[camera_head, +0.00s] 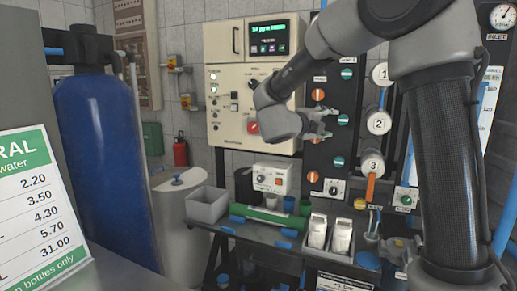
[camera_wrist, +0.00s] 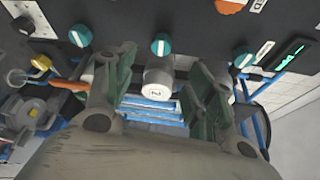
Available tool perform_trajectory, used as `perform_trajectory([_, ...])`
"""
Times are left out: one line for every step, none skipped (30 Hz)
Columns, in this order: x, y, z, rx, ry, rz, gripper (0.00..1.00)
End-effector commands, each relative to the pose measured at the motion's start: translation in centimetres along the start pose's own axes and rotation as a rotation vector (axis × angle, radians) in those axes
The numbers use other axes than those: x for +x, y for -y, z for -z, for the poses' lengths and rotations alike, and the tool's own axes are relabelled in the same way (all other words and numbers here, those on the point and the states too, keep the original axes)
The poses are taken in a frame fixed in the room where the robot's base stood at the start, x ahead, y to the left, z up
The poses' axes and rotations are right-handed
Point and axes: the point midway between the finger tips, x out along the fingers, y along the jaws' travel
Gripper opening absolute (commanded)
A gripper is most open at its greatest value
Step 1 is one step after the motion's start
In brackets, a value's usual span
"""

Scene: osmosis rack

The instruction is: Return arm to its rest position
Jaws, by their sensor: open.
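My arm reaches in from the upper right in the head view and bends down to my gripper (camera_head: 322,126), which is in front of the black rack panel (camera_head: 321,158). In the wrist view my gripper (camera_wrist: 160,68) has its two green-grey fingers spread apart with nothing held between them. A white round cap (camera_wrist: 156,91) shows beyond and between the fingers, and a teal knob (camera_wrist: 160,44) is just above it. I cannot tell how far the fingertips are from the panel.
A cream control box (camera_head: 252,88) with a lit display stands left of my gripper. Numbered white caps (camera_head: 379,122) line the panel's right side, with an orange handle (camera_head: 370,187) below. A bench (camera_head: 262,232) holds a grey bin (camera_head: 207,204) and bottles (camera_head: 341,236). A blue tank (camera_head: 103,165) stands left.

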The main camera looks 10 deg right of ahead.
Motion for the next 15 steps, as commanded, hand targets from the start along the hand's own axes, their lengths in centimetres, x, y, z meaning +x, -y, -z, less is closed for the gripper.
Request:
perform_trajectory([0.0, -0.4, -0.4, -0.020, 0.019, -0.016, 0.55])
perform_trajectory([0.0, -0.8, -1.0, -0.036, 0.041, -0.031, 0.55])
perform_trajectory([0.0, -1.3, -2.1, -0.064, 0.092, -0.054, 0.55])
perform_trajectory([-0.1, -1.8, -3.2, -0.093, 0.144, -0.070, 0.55])
perform_trajectory([-0.2, -2.5, -4.5, -0.134, 0.208, -0.088, 0.55])
perform_trajectory([-0.6, -3.7, -6.3, -0.204, 0.311, -0.112, 0.55])
perform_trajectory([-1.1, -4.8, -7.6, -0.268, 0.397, -0.130, 0.55])
perform_trajectory([-1.9, -6.0, -8.8, -0.338, 0.491, -0.148, 0.55])
perform_trajectory([-3.2, -7.4, -10.2, -0.434, 0.623, -0.167, 0.55])
perform_trajectory([-4.5, -8.2, -10.9, -0.507, 0.722, -0.178, 0.55])
perform_trajectory([-5.8, -8.9, -11.2, -0.580, 0.818, -0.186, 0.55])
perform_trajectory([-7.5, -9.9, -11.2, -0.681, 0.943, -0.195, 0.55])
perform_trajectory([-8.9, -10.5, -10.8, -0.758, 1.034, -0.201, 0.55])
perform_trajectory([-10.3, -11.0, -10.1, -0.836, 1.122, -0.205, 0.55])
perform_trajectory([-12.1, -11.7, -8.7, -0.945, 1.237, -0.210, 0.55])
